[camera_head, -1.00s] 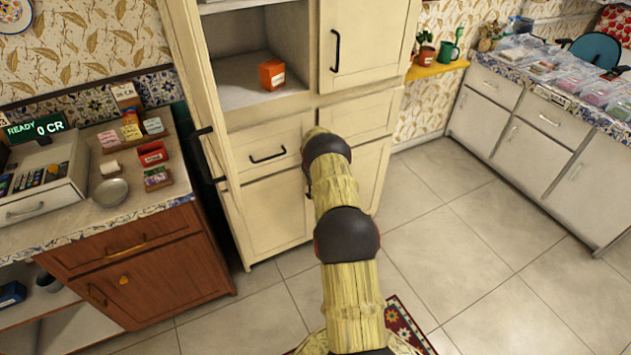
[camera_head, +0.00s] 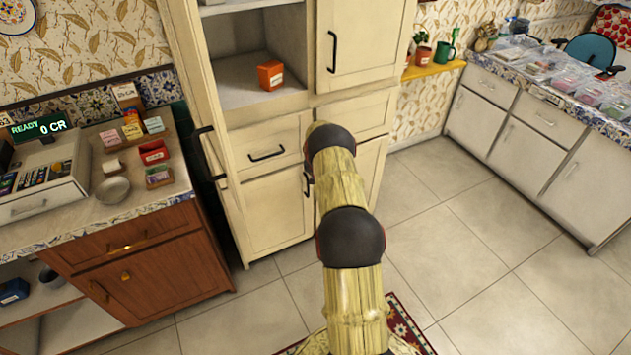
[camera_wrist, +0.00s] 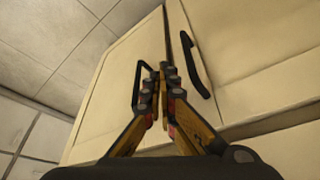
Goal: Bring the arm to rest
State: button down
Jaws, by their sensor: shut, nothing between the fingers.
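My gripper (camera_wrist: 163,82) shows in the wrist view, its two fingers brought together at the tips with nothing between them. Behind the fingertips are the cream doors of the cabinet (camera_wrist: 110,85), with a dark handle on each side of the gap between them. I cannot tell how far the fingertips are from the doors. In the head view my arm rises in front of the cream cabinet (camera_head: 265,210), and the gripper itself is hidden behind the arm.
An orange box (camera_head: 270,75) sits in the cabinet's open shelf. A counter (camera_head: 75,222) with a cash register (camera_head: 45,180) and a bowl (camera_head: 112,189) stands at the left. White cupboards (camera_head: 540,120) line the right.

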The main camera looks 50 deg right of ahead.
jog(key=s+a+r+p, duration=0.1)
jog(key=s+r, duration=0.2)
jog(key=r, duration=0.2)
jog(key=shift+r+p, duration=0.2)
jog(key=shift+p, duration=0.1)
